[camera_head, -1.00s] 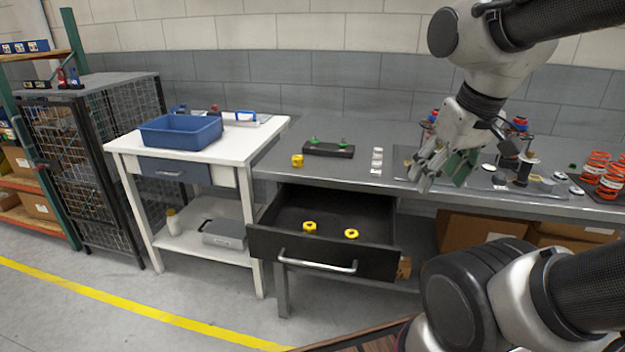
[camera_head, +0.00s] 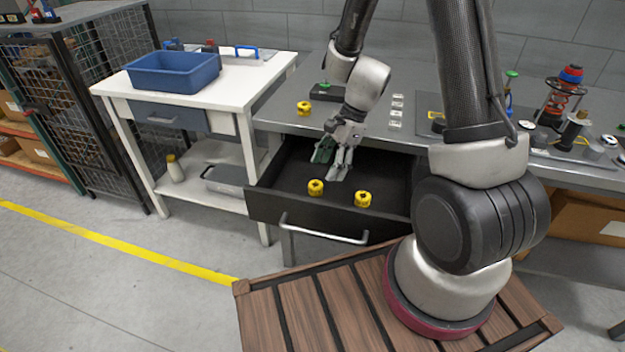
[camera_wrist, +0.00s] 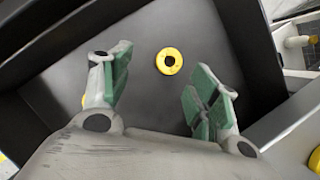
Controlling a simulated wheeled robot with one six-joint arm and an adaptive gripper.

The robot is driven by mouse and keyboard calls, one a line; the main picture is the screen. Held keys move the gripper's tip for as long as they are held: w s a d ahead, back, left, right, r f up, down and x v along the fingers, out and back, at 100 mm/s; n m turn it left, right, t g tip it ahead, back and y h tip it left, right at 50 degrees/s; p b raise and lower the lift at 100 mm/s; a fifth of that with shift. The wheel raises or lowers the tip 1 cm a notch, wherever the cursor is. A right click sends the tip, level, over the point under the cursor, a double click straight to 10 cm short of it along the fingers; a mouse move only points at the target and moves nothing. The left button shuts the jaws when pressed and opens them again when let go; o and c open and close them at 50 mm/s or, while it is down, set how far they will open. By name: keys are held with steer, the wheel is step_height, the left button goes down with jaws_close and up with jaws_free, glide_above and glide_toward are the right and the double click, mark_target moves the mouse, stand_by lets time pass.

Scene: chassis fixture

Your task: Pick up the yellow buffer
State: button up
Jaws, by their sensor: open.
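Two yellow buffers lie in the open black drawer (camera_head: 268,205) in the head view, a left one (camera_head: 315,187) and a right one (camera_head: 362,199). A third yellow buffer (camera_head: 304,108) sits on the grey bench top. My gripper (camera_head: 331,160) hangs over the drawer, behind the two buffers, open and empty, with green finger pads. In the wrist view a round yellow buffer with a dark centre (camera_wrist: 169,61) lies on the drawer floor, beyond and between the fingertips (camera_wrist: 160,85). A yellow edge shows behind the left finger, mostly hidden.
The drawer's front wall and handle (camera_head: 325,232) stand before the buffers. A white table (camera_head: 225,97) with a blue bin (camera_head: 172,72) is at left. White pieces (camera_head: 396,110) and spools (camera_head: 574,130) stand on the bench (camera_head: 285,118).

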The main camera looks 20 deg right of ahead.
mark_target(317, 182)
steer(key=a+f+m, duration=0.1)
steer(key=f, duration=0.1)
steer(key=w+f, duration=0.1)
steer(key=f, duration=0.2)
steer(key=a+f+m, duration=0.1)
steer(key=f, duration=0.1)
steer(key=shift+w+a+f+m+t, duration=0.15)
steer(key=shift+w+a+m+t, duration=0.1)
steer(key=shift+a+m+t, duration=0.1)
steer(key=c, duration=1.1)
steer(key=shift+o, duration=0.2)
